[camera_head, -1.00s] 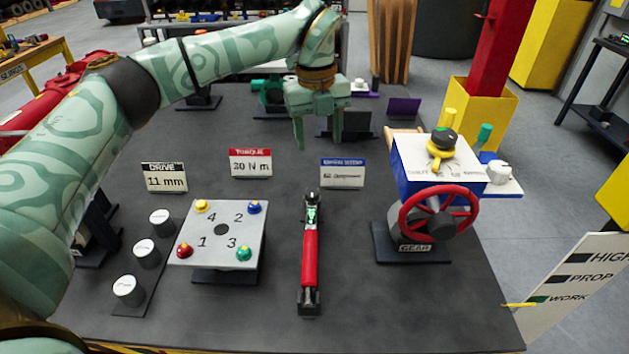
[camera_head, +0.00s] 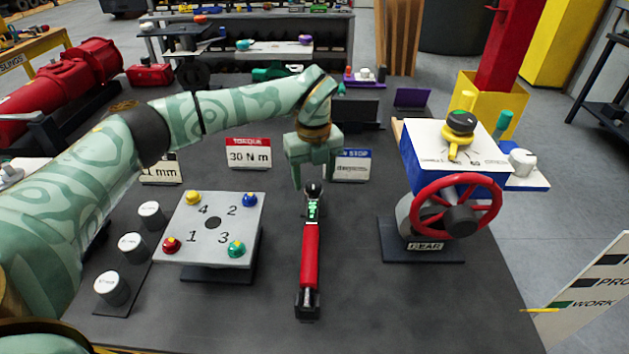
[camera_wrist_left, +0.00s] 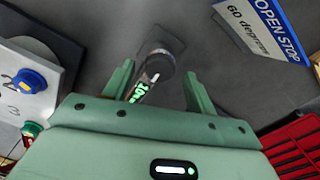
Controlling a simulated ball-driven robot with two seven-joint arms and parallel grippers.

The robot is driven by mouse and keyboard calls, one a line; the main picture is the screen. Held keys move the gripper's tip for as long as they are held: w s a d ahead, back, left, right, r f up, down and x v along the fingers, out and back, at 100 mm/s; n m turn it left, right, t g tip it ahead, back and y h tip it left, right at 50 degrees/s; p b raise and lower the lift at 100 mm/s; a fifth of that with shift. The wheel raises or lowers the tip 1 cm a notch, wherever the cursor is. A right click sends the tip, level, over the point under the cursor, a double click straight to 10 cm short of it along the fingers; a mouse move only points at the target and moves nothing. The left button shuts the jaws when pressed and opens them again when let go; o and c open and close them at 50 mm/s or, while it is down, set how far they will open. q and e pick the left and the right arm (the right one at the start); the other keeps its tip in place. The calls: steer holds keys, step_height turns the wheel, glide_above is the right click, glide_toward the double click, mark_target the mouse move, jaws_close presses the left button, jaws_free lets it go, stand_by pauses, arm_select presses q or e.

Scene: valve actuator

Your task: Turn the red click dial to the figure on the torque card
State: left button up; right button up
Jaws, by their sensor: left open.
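A wrench-like tool stands or lies on the dark table, with a long red grip (camera_head: 310,255), a green lit display (camera_head: 312,210) and a dark round head (camera_head: 313,189). I cannot tell which part of it is the red click dial. The torque card (camera_head: 248,154) has a red top and reads 30 N m. My left gripper (camera_head: 311,180) is open and empty, pointing down just over the tool's head end. In the left wrist view, the round head (camera_wrist_left: 158,62) and lit display show between and beyond the open fingers (camera_wrist_left: 160,88). My right gripper is out of view.
A plate (camera_head: 213,245) with coloured, numbered knobs is left of the tool, beside several white-topped cylinders. A valve gearbox with a red handwheel (camera_head: 457,206) stands right. The open stop card (camera_head: 352,165) is close behind my left gripper.

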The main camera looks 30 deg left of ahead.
arm_select(q)
steer(key=shift+f, duration=0.6)
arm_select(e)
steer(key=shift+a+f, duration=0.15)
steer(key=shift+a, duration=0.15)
arm_select(q)
steer(key=c, duration=1)
